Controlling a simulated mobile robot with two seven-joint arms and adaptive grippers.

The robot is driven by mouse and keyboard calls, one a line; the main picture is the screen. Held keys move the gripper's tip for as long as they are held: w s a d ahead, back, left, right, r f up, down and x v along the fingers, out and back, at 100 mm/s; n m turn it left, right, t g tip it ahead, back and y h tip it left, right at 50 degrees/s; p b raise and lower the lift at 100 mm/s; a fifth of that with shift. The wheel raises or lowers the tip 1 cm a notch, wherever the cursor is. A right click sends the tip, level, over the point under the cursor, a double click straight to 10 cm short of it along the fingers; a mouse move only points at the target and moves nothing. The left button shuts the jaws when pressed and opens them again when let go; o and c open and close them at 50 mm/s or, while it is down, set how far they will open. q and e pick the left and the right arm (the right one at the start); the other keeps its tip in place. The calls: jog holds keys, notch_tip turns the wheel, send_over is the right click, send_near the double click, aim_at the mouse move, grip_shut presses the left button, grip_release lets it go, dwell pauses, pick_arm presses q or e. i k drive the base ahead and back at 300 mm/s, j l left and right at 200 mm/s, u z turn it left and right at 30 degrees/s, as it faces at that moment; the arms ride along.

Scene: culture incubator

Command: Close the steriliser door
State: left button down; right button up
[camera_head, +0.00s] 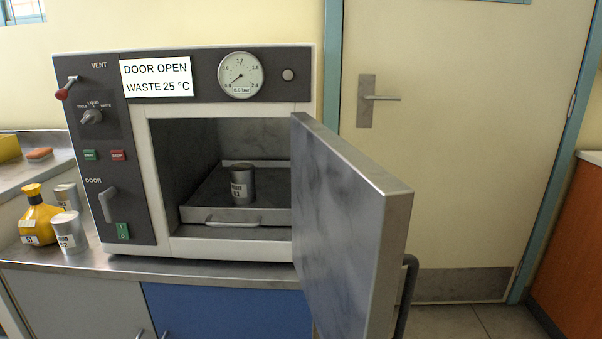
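The steriliser (183,153) stands on a metal worktop, and its display sign (157,77) reads "DOOR OPEN WASTE 25 °C". Its thick metal door (345,225) is hinged at the chamber's right side and stands wide open, swung out towards me. A dark bar handle (407,296) shows at the door's right edge, partly hidden behind the door. Inside the chamber, a labelled metal canister (243,184) stands upright on a tray (200,213). Neither of my grippers is in view.
A yellow bottle (38,216) and metal canisters (69,232) stand on the worktop (180,270) left of the steriliser. Blue (230,312) and grey cupboards are below. A closed room door (440,150) is behind, with floor visible at the lower right.

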aim_at(351, 216)
jog(key=i+l+u, duration=0.15)
jog(key=l+u, duration=0.15)
jog(key=l, duration=0.15)
jog(key=i+l+u, duration=0.15)
jog(key=l+u, duration=0.15)
jog(key=l, duration=0.15)
jog(key=l+u, duration=0.35)
jog(key=l, duration=0.15)
